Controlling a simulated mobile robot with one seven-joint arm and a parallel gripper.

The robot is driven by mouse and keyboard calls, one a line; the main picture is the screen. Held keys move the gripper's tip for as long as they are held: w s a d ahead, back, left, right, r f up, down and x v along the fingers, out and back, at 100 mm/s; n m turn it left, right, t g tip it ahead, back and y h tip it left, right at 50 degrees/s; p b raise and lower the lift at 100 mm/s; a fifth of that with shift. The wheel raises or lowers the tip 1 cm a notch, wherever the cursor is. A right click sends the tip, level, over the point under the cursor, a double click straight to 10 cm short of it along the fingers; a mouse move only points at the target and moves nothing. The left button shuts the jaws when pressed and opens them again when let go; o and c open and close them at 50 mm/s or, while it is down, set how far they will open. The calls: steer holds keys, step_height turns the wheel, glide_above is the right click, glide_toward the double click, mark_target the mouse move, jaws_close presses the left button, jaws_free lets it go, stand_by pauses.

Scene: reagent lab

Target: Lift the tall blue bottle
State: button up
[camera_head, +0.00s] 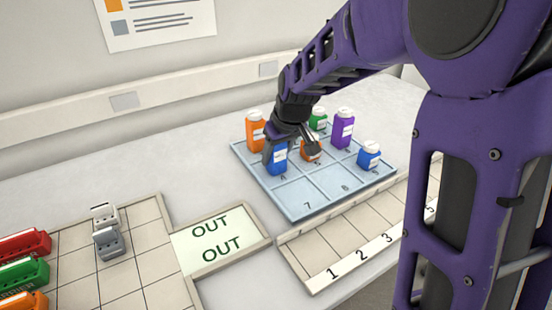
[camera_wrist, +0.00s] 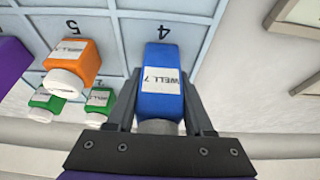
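The tall blue bottle (camera_head: 276,160) with a white label stands upright at the cell marked 4 of the light blue gridded tray (camera_head: 295,210). In the wrist view the blue bottle (camera_wrist: 162,95) shows its "WELL 7" label, with its cap end toward my palm. My gripper (camera_wrist: 160,85) has one finger along each side of it, and the fingers look pressed against its sides. In the head view my gripper (camera_head: 290,140) comes down over the bottle from above and hides its top. I see no clear gap between bottle and tray.
Close by stand an orange bottle (camera_head: 256,130), a shorter orange bottle (camera_head: 311,150), a green bottle (camera_head: 318,120), a purple bottle (camera_head: 343,128) and a shorter blue bottle (camera_head: 369,156). The tray's front cells are bare. An OUT panel (camera_head: 225,240) and a numbered rack (camera_head: 330,250) lie in front.

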jaws_close()
